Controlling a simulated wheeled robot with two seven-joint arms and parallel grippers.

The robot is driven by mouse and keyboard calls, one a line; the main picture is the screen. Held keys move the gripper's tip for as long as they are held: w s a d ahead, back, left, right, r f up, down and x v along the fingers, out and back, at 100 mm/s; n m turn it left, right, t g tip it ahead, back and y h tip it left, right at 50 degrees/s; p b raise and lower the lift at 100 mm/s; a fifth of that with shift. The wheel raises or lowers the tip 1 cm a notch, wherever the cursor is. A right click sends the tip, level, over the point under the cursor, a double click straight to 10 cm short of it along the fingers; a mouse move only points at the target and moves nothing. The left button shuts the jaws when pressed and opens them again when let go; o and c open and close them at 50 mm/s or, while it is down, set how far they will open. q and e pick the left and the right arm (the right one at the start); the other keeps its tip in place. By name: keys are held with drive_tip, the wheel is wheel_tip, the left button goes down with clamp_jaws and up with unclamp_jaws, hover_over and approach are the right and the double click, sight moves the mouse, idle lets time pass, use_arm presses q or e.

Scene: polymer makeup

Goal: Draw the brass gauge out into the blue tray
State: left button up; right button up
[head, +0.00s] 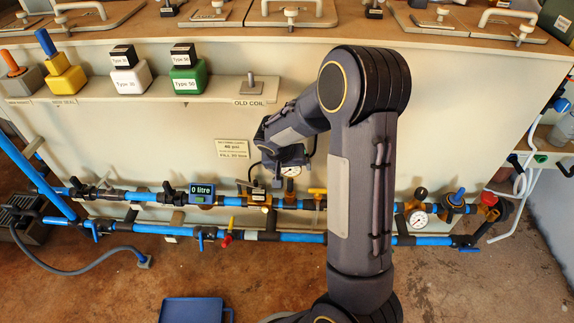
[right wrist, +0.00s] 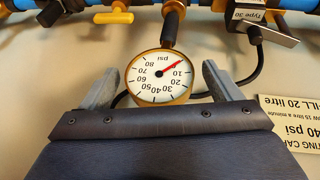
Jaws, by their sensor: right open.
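The brass gauge (right wrist: 160,77), with a white psi dial and red needle, sits on a dark stem on the blue pipe. In the head view the gauge (head: 291,170) is partly hidden by my gripper. My right gripper (right wrist: 163,70) is open, with one finger on each side of the gauge and visible gaps between; in the head view the gripper (head: 290,160) is at the upper pipe. The blue tray (head: 194,311) lies on the floor at the bottom, cut off by the picture edge. My left gripper is not in view.
A second gauge (head: 418,218) sits on the pipe at right. A digital litre meter (head: 201,193), a yellow valve handle (head: 318,191) and a red handle (head: 227,238) crowd the pipes. A black cable runs close by the gripper. A shelf (head: 180,95) with coloured blocks is above.

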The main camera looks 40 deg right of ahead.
drive_tip(key=shift+d+f, duration=0.1)
drive_tip(key=shift+f, duration=0.2)
drive_tip(key=c, duration=1.1)
drive_tip(key=shift+r, duration=0.1)
drive_tip(key=shift+r, duration=0.6)
drive_tip(key=shift+c, duration=0.2)
drive_tip(key=shift+r+p, duration=1.45)
drive_tip(key=shift+r, duration=0.65)
